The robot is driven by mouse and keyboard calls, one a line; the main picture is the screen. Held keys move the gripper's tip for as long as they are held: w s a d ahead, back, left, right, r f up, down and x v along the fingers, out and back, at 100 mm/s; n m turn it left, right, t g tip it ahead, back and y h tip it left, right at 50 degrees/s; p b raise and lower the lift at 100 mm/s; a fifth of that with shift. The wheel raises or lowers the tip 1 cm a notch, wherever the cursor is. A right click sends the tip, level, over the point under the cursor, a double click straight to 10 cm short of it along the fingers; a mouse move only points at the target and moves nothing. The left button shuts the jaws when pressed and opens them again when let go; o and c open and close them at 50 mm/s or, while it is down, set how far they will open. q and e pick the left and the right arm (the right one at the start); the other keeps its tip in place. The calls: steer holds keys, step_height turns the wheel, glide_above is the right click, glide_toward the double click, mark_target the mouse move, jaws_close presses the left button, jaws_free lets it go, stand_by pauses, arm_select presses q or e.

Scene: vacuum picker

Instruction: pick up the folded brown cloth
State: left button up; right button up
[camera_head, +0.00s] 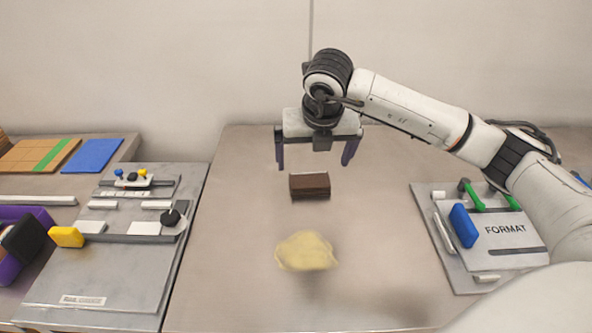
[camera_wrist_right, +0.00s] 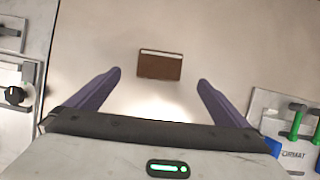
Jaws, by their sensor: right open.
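The folded brown cloth (camera_head: 310,186) is a small dark block lying on the bare middle of the table. In the right wrist view the cloth (camera_wrist_right: 159,65) lies beyond my fingertips and roughly centred between them. My right gripper (camera_head: 315,160) is above and behind the cloth in the head view, pointing down. Its two purple fingers are spread wide and nothing is between them; the wrist view shows the open gripper (camera_wrist_right: 160,78) too. The cloth is apart from the fingers. My left gripper is not in view.
A crumpled yellow cloth (camera_head: 306,251) is in front of the brown one. A grey board with fittings (camera_head: 95,275) stands at left. A panel marked FORMAT (camera_head: 505,229) with a blue block (camera_head: 464,226) is at right. The table (camera_head: 230,220) around the brown cloth is clear.

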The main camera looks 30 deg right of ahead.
mark_target(310, 179)
steer(key=f, duration=0.3)
steer(key=shift+w+d+f, duration=0.1)
steer(key=shift+w+d, duration=0.05)
steer(key=shift+d, duration=0.15)
steer(key=x, duration=0.2)
steer(key=w+p+x, duration=0.1)
steer(key=x, duration=0.1)
steer(key=shift+f, duration=0.2)
steer(key=shift+w+d+f, duration=0.15)
steer(key=shift+w+f, duration=0.05)
steer(key=shift+f, duration=0.2)
steer(key=c, duration=1.1)
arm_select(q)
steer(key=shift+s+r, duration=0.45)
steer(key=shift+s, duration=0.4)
